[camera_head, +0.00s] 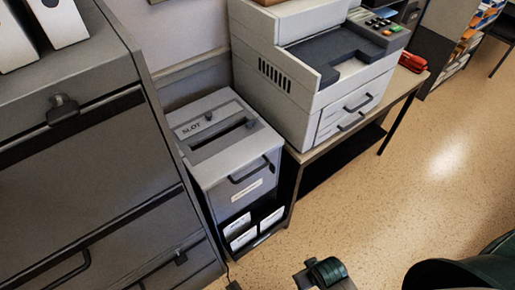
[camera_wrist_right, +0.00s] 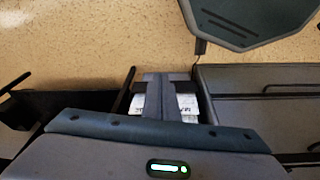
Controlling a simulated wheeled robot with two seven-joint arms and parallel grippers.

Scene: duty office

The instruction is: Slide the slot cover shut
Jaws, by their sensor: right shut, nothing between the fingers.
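The slot box (camera_head: 203,173) is a grey cabinet with "SLOT" lettered on its top, standing between the large cabinet and the printer table. Its top has a long recessed dark strip (camera_head: 222,138) with a black gap showing along part of it. A small dark knob (camera_head: 250,124) stands at the right end of the strip, and another small knob (camera_head: 208,116) is near the lettering. Which piece is the cover is hard to tell. My right gripper (camera_wrist_right: 168,82) is shut and empty in the right wrist view, its fingers in front of white cards. My left gripper is not in view.
A large grey cabinet (camera_head: 105,165) stands close on the left. A printer (camera_head: 320,75) sits on a table to the right. White cards (camera_head: 243,238) lie in the box's lower bin. Speckled floor (camera_head: 400,180) is free at the right.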

